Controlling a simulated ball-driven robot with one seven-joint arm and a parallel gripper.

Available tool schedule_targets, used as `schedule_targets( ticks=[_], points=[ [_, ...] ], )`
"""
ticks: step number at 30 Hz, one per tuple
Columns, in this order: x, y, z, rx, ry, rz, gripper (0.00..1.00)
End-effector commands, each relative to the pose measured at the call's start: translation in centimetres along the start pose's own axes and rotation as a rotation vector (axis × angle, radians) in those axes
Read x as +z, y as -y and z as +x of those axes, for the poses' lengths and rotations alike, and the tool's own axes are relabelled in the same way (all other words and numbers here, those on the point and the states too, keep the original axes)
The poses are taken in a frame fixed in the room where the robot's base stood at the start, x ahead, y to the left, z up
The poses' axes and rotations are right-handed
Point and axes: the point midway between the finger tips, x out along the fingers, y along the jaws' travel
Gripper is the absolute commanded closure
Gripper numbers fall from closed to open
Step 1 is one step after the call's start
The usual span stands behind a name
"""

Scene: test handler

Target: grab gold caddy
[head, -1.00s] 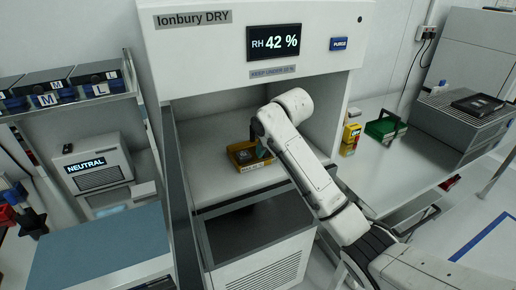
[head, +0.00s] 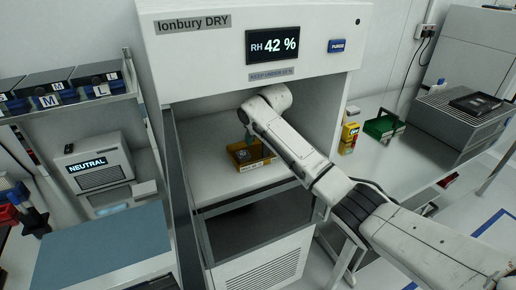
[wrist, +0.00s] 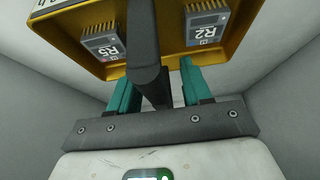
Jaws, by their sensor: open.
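The gold caddy (head: 262,163) sits on the floor of the dry cabinet's open bay in the head view, with a label on its front. In the wrist view the caddy (wrist: 225,48) holds two grey modules, R5 (wrist: 103,40) and R2 (wrist: 207,22). Its dark handle (wrist: 143,45) runs down the picture between my teal fingers. My gripper (wrist: 157,72) is open, with one finger on each side of the handle and gaps visible. In the head view my gripper (head: 248,138) is over the caddy, partly hidden by my arm.
The cabinet (head: 210,70) encloses the bay with side walls and a top panel reading RH 42 %. A green caddy (head: 384,126) and a yellow item (head: 350,133) stand on the bench at right. A blue-topped surface (head: 105,245) is at left.

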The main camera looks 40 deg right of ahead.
Motion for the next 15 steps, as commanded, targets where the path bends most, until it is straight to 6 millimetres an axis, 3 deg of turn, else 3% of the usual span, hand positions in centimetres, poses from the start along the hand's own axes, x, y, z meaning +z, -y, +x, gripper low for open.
schedule_targets(
  ticks=[6, 15],
  points=[
    [0.02, -0.01, 0.06, 0.0, 0.0, 0.0, 0.52],
    [0.03, -0.01, 0.05, 0.0, 0.0, 0.0, 0.81]
  ],
)
